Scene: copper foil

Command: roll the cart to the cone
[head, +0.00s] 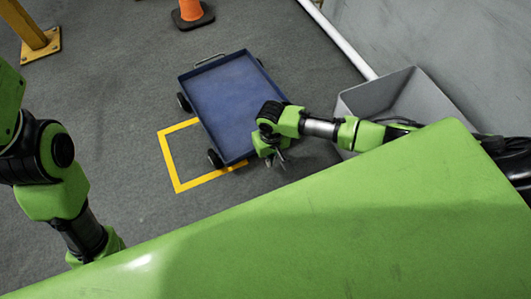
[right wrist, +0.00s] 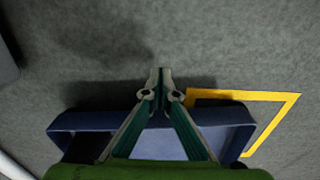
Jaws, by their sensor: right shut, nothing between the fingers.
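The blue cart (head: 224,100) is a flat tray on dark wheels with a handle at its far end. It stands partly over a yellow floor outline. The orange cone (head: 190,9) is on a black base beyond the cart's far end, cut by the top edge. My right gripper (head: 277,161) is at the cart's near right corner. In the right wrist view its fingertips (right wrist: 161,71) are together with nothing between them, and the cart's edge (right wrist: 90,122) shows behind the fingers. I cannot tell whether it touches the cart. My left gripper is hidden behind my green body.
The yellow outline (head: 170,160) lies on the grey floor. A grey bin (head: 376,98) stands right of the cart by the wall, where a white pipe (head: 342,45) runs. A yellow post (head: 36,42) stands at top left. Floor between cart and cone is clear.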

